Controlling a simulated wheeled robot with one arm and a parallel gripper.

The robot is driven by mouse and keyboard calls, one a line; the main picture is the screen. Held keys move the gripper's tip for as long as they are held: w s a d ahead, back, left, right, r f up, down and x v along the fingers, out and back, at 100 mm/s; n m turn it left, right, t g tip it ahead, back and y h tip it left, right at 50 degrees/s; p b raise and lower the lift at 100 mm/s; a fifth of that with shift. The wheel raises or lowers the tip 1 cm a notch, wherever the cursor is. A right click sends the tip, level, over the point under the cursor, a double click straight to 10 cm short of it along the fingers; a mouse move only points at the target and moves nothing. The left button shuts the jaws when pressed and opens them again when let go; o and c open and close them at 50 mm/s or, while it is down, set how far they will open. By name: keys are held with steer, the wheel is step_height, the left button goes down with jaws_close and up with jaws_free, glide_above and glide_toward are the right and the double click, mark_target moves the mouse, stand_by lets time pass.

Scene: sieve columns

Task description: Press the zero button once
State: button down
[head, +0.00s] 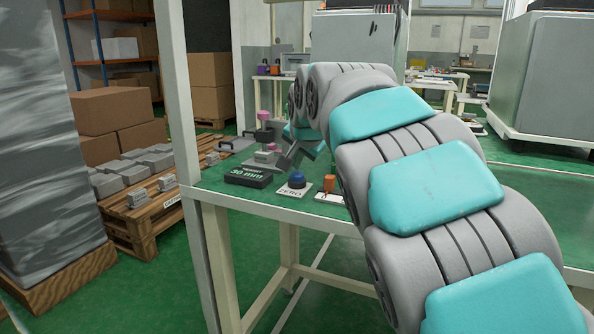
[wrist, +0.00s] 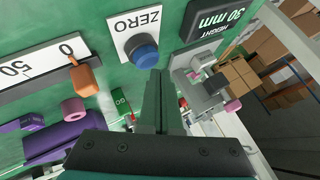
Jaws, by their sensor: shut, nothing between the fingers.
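The zero button (head: 297,178) is a blue round cap on a white plate (head: 291,191) marked ZERO, near the front edge of the green table. In the wrist view the blue button (wrist: 145,54) stands on its white plate (wrist: 131,24). My gripper (wrist: 160,73) is shut and empty, its fingertips pictured just beside the button's lower right. In the head view my gripper (head: 290,165) hangs above and behind the button, its fingers angled down. The button's cap is uncovered in both views. Contact with the fingers is not visible.
A black block (head: 248,177) marked 30 mm lies left of the plate. An orange slider (head: 330,182) on a white scale (wrist: 40,68) is to the right. A grey device with pink knobs (head: 264,135) stands behind. A purple object (wrist: 60,140) shows in the wrist view.

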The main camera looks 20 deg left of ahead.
mark_target(297, 175)
steer(key=shift+r, duration=0.3)
steer(key=shift+r+p, duration=1.85)
steer(key=shift+r, duration=0.7)
steer(key=shift+f, duration=0.1)
